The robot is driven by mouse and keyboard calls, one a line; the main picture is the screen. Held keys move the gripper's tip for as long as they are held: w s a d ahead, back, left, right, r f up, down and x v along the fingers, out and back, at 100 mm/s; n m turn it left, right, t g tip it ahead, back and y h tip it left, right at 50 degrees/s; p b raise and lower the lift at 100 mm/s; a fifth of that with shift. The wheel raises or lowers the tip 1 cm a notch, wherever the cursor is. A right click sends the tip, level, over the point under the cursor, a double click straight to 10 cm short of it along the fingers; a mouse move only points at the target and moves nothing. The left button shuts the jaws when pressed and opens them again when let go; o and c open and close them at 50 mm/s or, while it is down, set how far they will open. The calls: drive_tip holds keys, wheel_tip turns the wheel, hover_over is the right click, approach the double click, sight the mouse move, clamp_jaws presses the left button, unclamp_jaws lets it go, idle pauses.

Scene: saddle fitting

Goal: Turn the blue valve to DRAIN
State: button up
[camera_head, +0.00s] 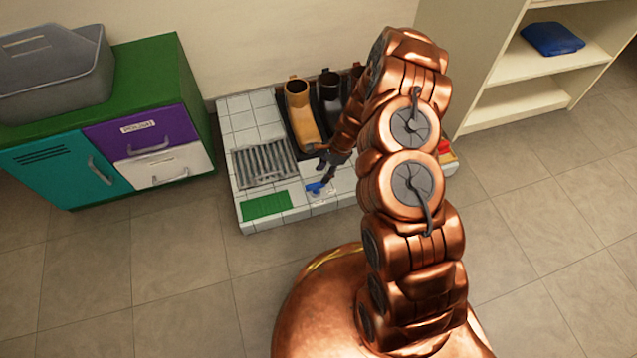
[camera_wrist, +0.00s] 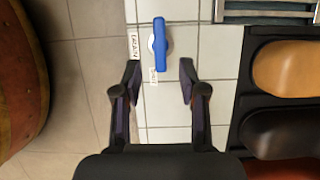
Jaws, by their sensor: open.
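The blue valve (camera_wrist: 161,45) is a bar-shaped handle on a pale round base, set on white tiles. It also shows small in the head view (camera_head: 316,187), near the front of the tiled platform. In the wrist view the bar runs up and down the picture. A small label (camera_wrist: 133,46) lies left of it, and another label (camera_wrist: 153,76) lies just below its lower end; I cannot read either surely. My gripper (camera_wrist: 160,70) is open and empty, its fingertips apart on either side of the space just below the handle. In the head view my gripper (camera_head: 326,172) is above the valve.
The tiled platform (camera_head: 225,122) carries a metal grate (camera_head: 265,163), a green mat (camera_head: 266,205) and boots, one tan (camera_head: 300,112) and one black (camera_head: 329,95). A green cabinet (camera_head: 150,75) with a grey bin (camera_head: 55,65) stands left. A shelf (camera_head: 520,70) stands right. Floor in front is partly clear.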

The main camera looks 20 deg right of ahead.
sight(316, 184)
drive_tip(key=b+x, duration=0.2)
drive_tip(key=x, duration=0.4)
drive_tip(key=shift+a, duration=0.15)
drive_tip(key=shift+c, duration=0.3)
